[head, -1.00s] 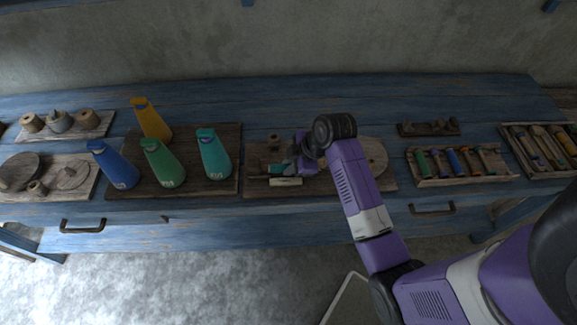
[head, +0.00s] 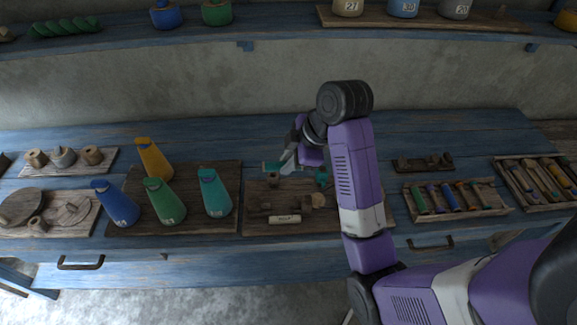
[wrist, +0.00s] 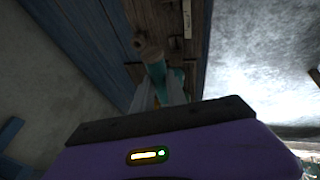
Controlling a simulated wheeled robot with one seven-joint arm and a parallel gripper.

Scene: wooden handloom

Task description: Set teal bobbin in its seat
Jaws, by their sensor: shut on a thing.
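The teal bobbin (head: 271,166) is held in my gripper (head: 287,163), above the back part of the middle wooden board (head: 255,225). Its teal end sticks out left of the fingers. In the wrist view teal shows beyond the jaws (wrist: 157,73); most of the bobbin is hidden. A second teal piece (head: 322,178) shows by my arm; I cannot tell what it is. A dark wooden holder (head: 270,212) with a pale label (head: 285,219) stands at the board's front, with no teal on it. I cannot tell for sure which part is the seat.
A small wooden spool (head: 273,179) stands below my gripper. Blue, green, teal and yellow cones (head: 215,193) stand on the board to the left. A tray of coloured bobbins (head: 450,195) and a dark rack (head: 423,162) lie to the right. A shelf (head: 280,33) runs above.

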